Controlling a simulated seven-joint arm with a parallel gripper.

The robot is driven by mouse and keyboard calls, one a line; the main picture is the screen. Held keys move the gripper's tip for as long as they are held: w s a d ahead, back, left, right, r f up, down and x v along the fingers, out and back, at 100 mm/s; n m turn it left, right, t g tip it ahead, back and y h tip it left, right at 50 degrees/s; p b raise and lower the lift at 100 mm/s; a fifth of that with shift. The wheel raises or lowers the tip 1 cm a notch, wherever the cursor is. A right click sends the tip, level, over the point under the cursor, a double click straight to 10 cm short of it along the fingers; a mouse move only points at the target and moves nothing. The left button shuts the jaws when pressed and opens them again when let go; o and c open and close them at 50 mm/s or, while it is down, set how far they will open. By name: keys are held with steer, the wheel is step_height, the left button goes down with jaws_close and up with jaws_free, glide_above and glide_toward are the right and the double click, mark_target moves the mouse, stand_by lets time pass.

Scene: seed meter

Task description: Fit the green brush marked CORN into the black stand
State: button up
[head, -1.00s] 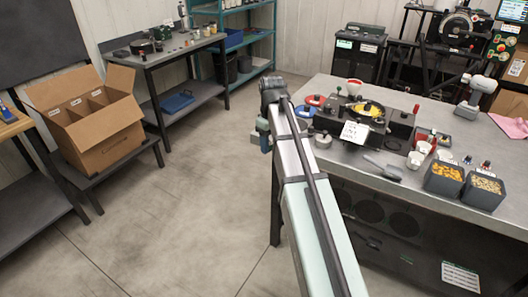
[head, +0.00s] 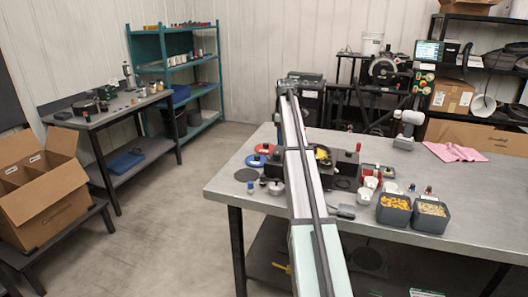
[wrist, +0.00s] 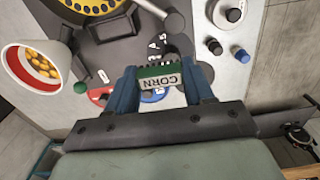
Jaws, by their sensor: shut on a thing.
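The green brush marked CORN (wrist: 158,75) is between the two blue fingers of my gripper (wrist: 160,82) in the wrist view. My gripper is shut on it, with the white label facing the camera and dark bristles toward the top. The brush is over or beside the dark grey seed meter (wrist: 125,50); I cannot tell the gap. In the head view my arm hides the gripper and part of the meter. A black block (head: 347,163) stands right of the arm there; I cannot tell whether it is the black stand.
A cup of yellow seeds (wrist: 38,68) is at left in the wrist view. Red (wrist: 100,95) and blue (wrist: 155,96) discs lie near the gripper. In the head view, two seed bins (head: 394,210) and white cups stand right of my arm. The table's right side has bare room.

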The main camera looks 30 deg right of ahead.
steer(key=w+d+r, duration=0.1)
steer(key=d+r, duration=0.1)
steer(key=d, duration=0.5)
steer(key=shift+w+d+f, duration=0.1)
steer(key=shift+f, duration=1.4)
steer(key=shift+w+d+f, duration=0.1)
steer(key=shift+f, duration=1.4)
